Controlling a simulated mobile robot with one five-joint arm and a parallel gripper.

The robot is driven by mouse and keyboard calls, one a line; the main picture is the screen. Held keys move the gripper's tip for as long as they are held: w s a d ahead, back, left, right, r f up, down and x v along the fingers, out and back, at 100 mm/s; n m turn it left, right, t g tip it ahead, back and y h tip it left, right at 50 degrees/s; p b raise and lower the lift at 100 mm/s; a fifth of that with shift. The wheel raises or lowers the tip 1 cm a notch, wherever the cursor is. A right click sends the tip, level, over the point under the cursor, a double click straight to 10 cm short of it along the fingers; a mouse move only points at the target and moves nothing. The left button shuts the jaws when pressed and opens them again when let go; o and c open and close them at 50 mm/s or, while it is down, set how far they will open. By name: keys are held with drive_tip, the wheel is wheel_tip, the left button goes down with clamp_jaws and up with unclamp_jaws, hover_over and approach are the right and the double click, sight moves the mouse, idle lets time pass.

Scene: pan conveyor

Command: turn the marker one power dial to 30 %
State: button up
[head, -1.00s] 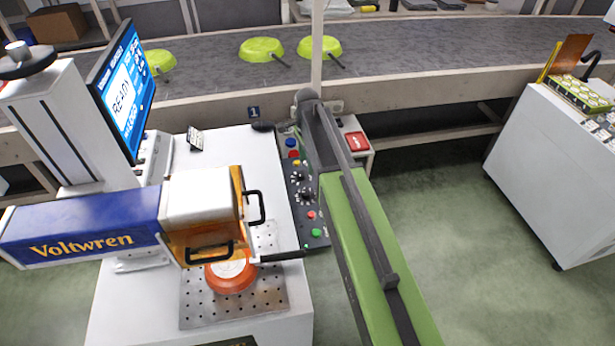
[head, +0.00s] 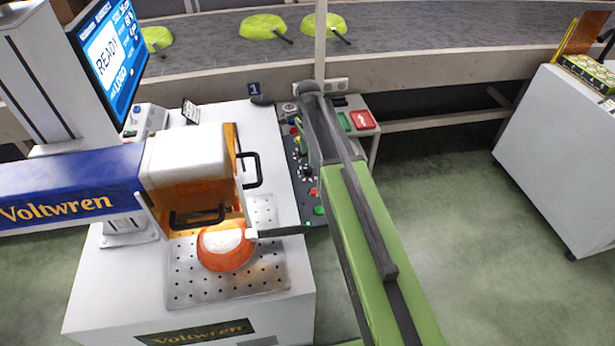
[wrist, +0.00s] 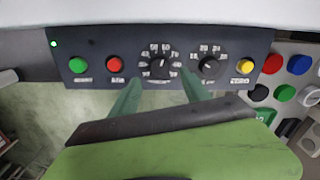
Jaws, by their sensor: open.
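Marker one (head: 254,89) is a small blue plate with a 1 behind the white machine with the dark control panel (head: 308,205). In the wrist view the panel (wrist: 232,44) shows two black dials with white number scales, a larger one (wrist: 160,68) and a smaller one (wrist: 209,67). Their name labels are too blurred to read, so I cannot tell which is power. My gripper (wrist: 160,88) is open and empty. Its two green fingers point at the panel, around the lower side of the larger dial. I cannot tell whether they touch it.
A green button (wrist: 78,65) and a red button (wrist: 114,64) sit left of the dials, a yellow one (wrist: 245,66) right. More coloured buttons stand beyond. An orange pan (head: 225,250) lies on the perforated plate (head: 190,290). The screen (head: 108,60) reads READY.

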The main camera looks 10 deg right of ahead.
sight(308, 168)
wheel_tip(308, 168, down, 6)
drive_tip(key=b, duration=0.5)
drive_tip(key=shift+f, duration=0.25)
drive_tip(key=shift+r, duration=0.1)
clamp_jaws()
drive_tip(key=shift+a, duration=0.15)
